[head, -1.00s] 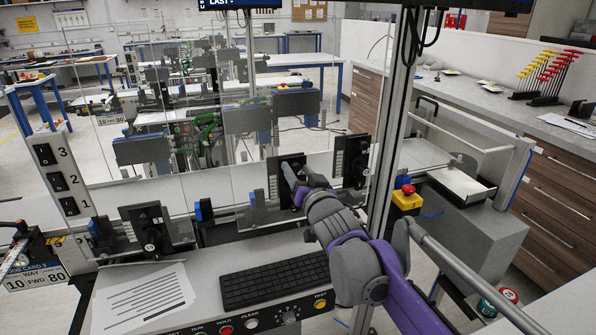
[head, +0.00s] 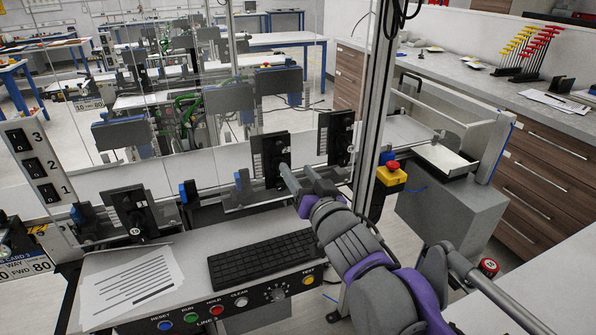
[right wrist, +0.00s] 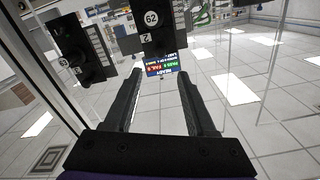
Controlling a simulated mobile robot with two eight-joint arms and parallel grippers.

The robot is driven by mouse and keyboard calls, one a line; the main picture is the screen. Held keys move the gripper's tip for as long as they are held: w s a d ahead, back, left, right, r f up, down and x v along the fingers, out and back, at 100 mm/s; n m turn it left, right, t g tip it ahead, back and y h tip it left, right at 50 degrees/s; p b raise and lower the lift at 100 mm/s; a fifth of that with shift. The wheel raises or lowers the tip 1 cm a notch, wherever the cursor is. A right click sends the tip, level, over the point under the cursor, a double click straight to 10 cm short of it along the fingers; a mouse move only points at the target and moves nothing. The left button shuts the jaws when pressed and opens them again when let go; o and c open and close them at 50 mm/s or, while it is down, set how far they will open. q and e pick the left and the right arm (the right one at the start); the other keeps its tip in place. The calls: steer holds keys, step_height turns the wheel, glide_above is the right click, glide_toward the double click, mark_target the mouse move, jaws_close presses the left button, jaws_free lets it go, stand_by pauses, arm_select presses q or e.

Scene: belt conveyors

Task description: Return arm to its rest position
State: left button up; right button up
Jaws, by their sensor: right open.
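My right arm comes in from the lower right in the head view. Its gripper (head: 296,178) is in front of the clear panel, to the right of and above the keyboard. In the right wrist view the two dark fingers (right wrist: 160,100) are apart with nothing between them. A black fixture marked 62 (right wrist: 152,22) shows beyond the fingertips, close to a small lit display (right wrist: 166,68). I cannot tell whether the fingers touch the black fixture (head: 271,158) behind them in the head view. My left gripper is not in view.
A console holds a black keyboard (head: 262,257), a paper sheet (head: 130,285) and a row of buttons (head: 216,312). A yellow box with a red emergency button (head: 391,172) is on the post right of the gripper. A grey counter (head: 470,95) runs along the right.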

steer(key=shift+d, duration=0.1)
steer(key=s+d+f+m+g+h+p, duration=0.1)
steer(key=s+d+f+g+h+p, duration=0.35)
steer(key=s+d+f, duration=0.5)
steer(key=s+d+f+g+p, duration=0.2)
steer(key=s+f, duration=0.4)
steer(key=s, duration=0.3)
steer(key=s+d+f+n+g+h+p, duration=0.1)
steer(key=s+d+f+g+p, duration=0.1)
steer(key=s+f+g, duration=0.3)
steer(key=s+f, duration=0.2)
steer(key=s, duration=0.2)
steer(key=shift+s+d, duration=0.2)
